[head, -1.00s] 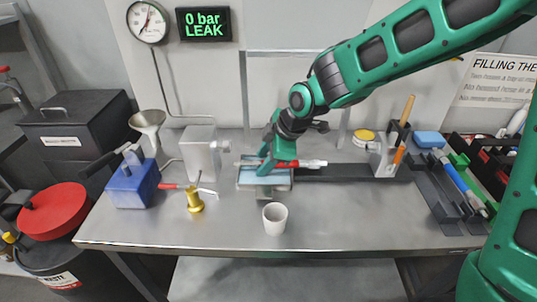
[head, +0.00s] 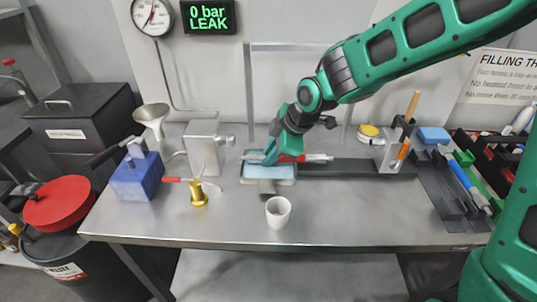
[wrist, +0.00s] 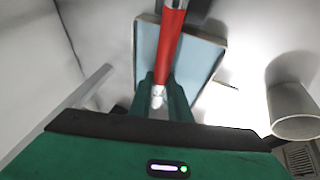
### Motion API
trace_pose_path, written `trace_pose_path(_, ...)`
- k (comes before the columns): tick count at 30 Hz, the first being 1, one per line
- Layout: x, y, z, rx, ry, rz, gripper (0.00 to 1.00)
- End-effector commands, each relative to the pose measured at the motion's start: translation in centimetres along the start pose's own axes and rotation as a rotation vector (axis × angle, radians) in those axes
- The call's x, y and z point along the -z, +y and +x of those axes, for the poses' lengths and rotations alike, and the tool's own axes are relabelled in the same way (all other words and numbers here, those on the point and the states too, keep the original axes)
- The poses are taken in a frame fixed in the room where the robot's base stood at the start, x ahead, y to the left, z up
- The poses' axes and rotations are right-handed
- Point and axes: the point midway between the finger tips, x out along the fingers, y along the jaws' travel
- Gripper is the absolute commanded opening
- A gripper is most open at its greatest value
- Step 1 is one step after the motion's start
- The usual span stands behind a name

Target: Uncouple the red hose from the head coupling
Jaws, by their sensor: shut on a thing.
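My gripper (head: 270,158) is closed on a red hose piece with pale metal ends (head: 318,157), just above a blue-topped pad (head: 257,181). In the wrist view the hose (wrist: 172,38) runs from the top edge down between my fingers (wrist: 164,100), its metal end showing there. The likely head coupling is the short metal fitting (head: 227,140) on the grey block (head: 202,150), left of my gripper. A gap shows between this fitting and my gripper. The hose's left end is partly hidden by my fingers in the head view.
A white cup (head: 278,218) stands in front of the pad. A brass fitting (head: 198,198) and blue box (head: 137,185) stand to the left. A tool holder (head: 388,160) stands to the right. The front right bench is clear. The display (head: 208,17) reads "0 bar LEAK".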

Motion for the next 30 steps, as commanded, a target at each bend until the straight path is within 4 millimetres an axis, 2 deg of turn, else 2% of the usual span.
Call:
trace_pose_path(19, -2.1, 0.0, -0.8, 0.0, -0.001, 0.001, 0.0)
trace_pose_path(30, -2.2, 0.0, -0.9, 0.0, -0.001, 0.001, 0.0)
